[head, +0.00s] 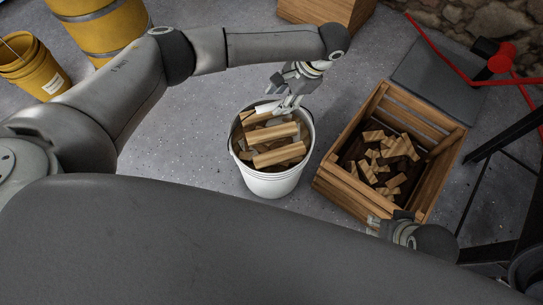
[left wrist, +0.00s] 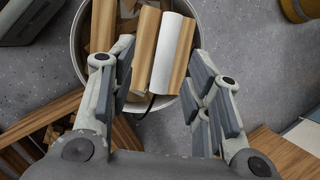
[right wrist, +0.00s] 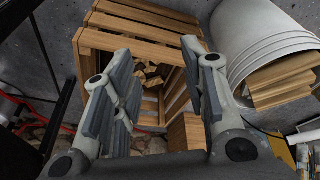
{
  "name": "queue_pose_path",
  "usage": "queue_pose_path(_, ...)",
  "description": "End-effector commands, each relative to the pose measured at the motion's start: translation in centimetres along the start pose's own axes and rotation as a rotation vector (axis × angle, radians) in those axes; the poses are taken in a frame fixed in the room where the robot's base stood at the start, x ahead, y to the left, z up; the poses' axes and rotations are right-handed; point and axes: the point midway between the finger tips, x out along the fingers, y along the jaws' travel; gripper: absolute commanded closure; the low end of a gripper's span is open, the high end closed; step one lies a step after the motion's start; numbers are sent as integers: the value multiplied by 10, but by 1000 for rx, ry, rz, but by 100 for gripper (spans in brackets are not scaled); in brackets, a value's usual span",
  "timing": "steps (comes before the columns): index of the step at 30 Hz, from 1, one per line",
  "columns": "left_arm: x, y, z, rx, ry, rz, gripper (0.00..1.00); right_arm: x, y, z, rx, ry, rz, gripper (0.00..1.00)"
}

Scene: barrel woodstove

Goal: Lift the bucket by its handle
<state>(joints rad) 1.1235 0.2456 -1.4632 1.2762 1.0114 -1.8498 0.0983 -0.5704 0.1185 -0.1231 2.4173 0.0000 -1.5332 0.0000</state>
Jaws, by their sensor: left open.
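The white bucket (head: 272,186) stands on the floor, filled with split wood pieces (head: 278,155). My left gripper (head: 285,106) is at the bucket's far rim, pointing down. In the left wrist view, its open fingers (left wrist: 160,75) are on either side of wood and a white strip (left wrist: 171,52) over the bucket (left wrist: 78,45). A short dark curved piece (left wrist: 150,104) shows near the rim; I cannot tell if it is the handle's wire. No finger is clearly closed on anything. My right gripper (right wrist: 160,85) is open and empty, by the wooden crate's near side.
A slatted wooden crate (head: 338,186) with small wood pieces stands right of the bucket. Yellow containers (head: 37,68) are at upper left, and another wooden box (head: 325,10) is at the back. Red bars and dark metal legs (head: 500,142) are at right. Floor left of the bucket is clear.

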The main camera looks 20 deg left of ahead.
Motion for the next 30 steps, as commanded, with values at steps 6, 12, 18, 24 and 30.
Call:
queue_pose_path(6, 14, -1, 0, 0, 1, 0, 55, -10, 1, 1, 1, 4, 1, 60)
queue_pose_path(12, 37, -5, 1, -1, -1, 0, 55, -6, 0, 4, 1, 7, 2, 60)
queue_pose_path(18, 63, -7, 2, 1, 0, -1, 55, 2, 0, 7, 1, 4, 2, 60)
queue_pose_path(24, 63, -7, 2, 1, 2, -1, 55, 1, 0, 6, 1, 4, 2, 60)
queue_pose_path(30, 63, -7, 2, 1, 2, -1, 77, 1, 0, 6, 0, 5, 2, 60)
